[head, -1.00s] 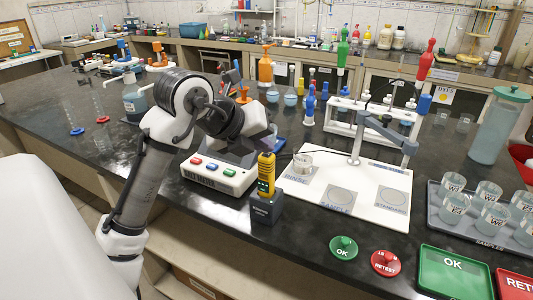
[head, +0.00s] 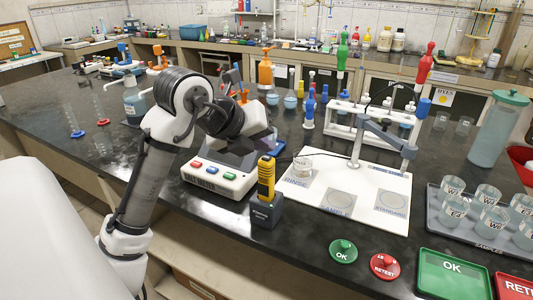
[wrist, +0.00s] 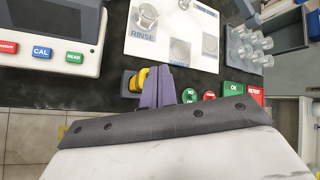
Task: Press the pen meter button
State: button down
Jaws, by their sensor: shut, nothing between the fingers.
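The yellow pen meter (head: 266,178) stands upright in a dark block holder (head: 265,211) near the bench's front edge. Its button cannot be made out. My gripper (head: 268,143) is above and close to the top of the pen meter in the head view. In the wrist view my purple-grey fingers (wrist: 157,88) are together with nothing between them. The yellow pen meter (wrist: 141,78) shows just left of them, partly hidden. Whether the fingers touch it, I cannot tell.
A white bench meter (head: 217,177) with red, blue and green buttons stands left of the holder. A white mat (head: 320,211) with a beaker lies right. A tray (head: 437,214) holds several beakers.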

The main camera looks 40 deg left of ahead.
aim_at(263, 161)
jog(key=shift+r, duration=0.25)
jog(key=shift+r+p, duration=1.75)
jog(key=shift+r, duration=0.7)
